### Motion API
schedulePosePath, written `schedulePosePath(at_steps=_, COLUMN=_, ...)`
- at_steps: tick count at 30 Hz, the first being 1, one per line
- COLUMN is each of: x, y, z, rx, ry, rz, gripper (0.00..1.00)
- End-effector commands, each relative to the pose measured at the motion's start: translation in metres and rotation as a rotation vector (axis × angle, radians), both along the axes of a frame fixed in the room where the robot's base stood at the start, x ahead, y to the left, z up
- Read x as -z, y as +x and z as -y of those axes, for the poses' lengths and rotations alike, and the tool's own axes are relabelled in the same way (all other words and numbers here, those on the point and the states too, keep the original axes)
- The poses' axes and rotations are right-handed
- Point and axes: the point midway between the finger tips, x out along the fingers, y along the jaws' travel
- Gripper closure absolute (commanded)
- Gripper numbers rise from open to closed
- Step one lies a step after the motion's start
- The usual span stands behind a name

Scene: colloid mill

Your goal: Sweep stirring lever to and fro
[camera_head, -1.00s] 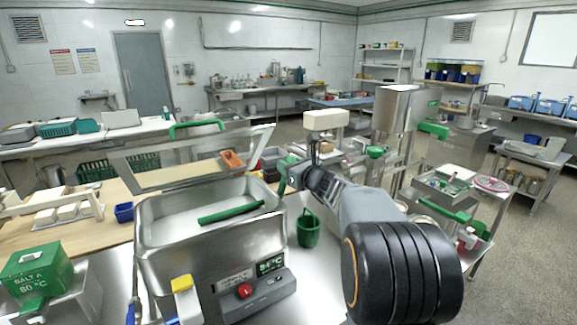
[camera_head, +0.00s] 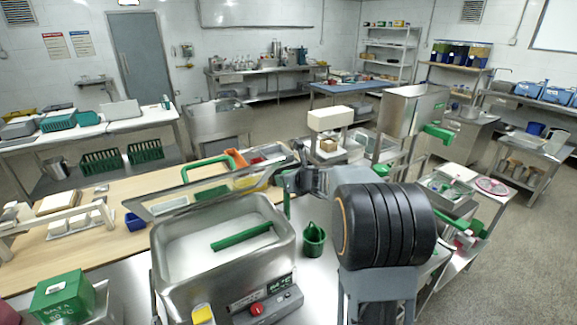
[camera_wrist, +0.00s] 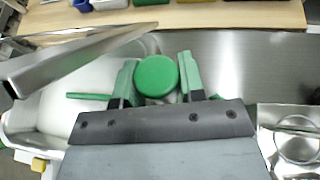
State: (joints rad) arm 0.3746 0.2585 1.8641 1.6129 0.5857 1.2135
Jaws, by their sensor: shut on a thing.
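The open steel tank (camera_head: 178,290) stands on the bench in front of me, with a green bar (camera_head: 242,236) across its inside. That bar also shows in the wrist view (camera_wrist: 88,96). My gripper (camera_head: 288,183) is at the tank's back right. In the wrist view my gripper (camera_wrist: 156,82) is shut on a round-topped green grip (camera_wrist: 156,75), apparently the stirring lever's handle. A green upright piece (camera_head: 287,203) shows below the gripper in the head view. How the grip joins the rest of the lever is hidden.
A tilted metal frame with a green handle (camera_head: 208,165) rises behind the tank, close to my gripper's left. A green bucket (camera_head: 314,238) stands right of the tank. A green box (camera_head: 62,297) stands at front left.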

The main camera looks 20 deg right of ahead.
Motion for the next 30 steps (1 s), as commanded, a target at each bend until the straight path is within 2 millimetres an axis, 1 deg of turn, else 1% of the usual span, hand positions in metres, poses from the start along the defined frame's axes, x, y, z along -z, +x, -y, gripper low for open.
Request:
schedulePosePath(at_steps=1, x=-0.0062, y=0.0018, z=-0.0014, rx=-0.005, ry=0.000, rz=-0.015, gripper=1.00)
schedulePosePath(at_steps=9, x=-0.0013, y=0.0061, z=0.0031, rx=0.004, ry=-0.004, rz=-0.066, gripper=1.00)
schedulePosePath(at_steps=21, x=0.0005, y=0.0060, z=0.0058, rx=0.008, ry=-0.004, rz=-0.073, gripper=1.00)
schedulePosePath(at_steps=22, x=0.0006, y=0.0060, z=0.0059, rx=0.008, ry=-0.004, rz=-0.073, gripper=0.61)
schedulePosePath(at_steps=27, x=0.0007, y=0.0058, z=0.0060, rx=0.009, ry=-0.005, rz=-0.072, gripper=0.44)
schedulePosePath(at_steps=29, x=0.0007, y=0.0059, z=0.0056, rx=0.008, ry=-0.005, rz=-0.072, gripper=0.39)
schedulePosePath(at_steps=30, x=0.0008, y=0.0060, z=0.0051, rx=0.006, ry=-0.005, rz=-0.072, gripper=0.38)
